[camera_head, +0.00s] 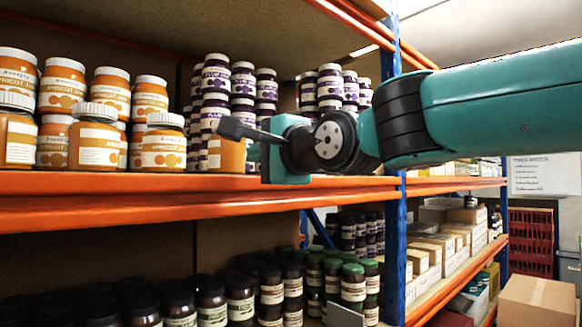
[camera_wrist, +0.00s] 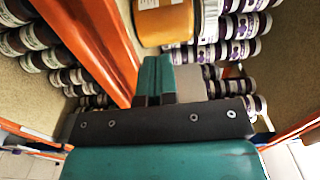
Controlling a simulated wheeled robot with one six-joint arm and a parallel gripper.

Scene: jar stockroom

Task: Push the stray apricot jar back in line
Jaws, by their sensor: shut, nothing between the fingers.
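The stray apricot jar (camera_head: 228,158) stands on the orange-edged upper shelf, in front of the purple-labelled plum jars and right of the other apricot jars. A dark part of my gripper hides its top in the head view. In the wrist view the jar (camera_wrist: 165,24) is at the top, orange with a pale label, just beyond my fingertips. My gripper (camera_head: 254,153) is at the jar's right side, shut and empty. Its teal fingers (camera_wrist: 157,68) lie side by side in the wrist view. I cannot tell whether they touch the jar.
Apricot jars (camera_head: 110,93) stand in rows at the left. Plum jars (camera_head: 215,85) are stacked behind the stray jar. The orange shelf beam (camera_head: 130,183) runs below my gripper. A blue upright (camera_head: 393,230) stands beneath my arm. Dark jars (camera_head: 240,300) fill the lower shelf.

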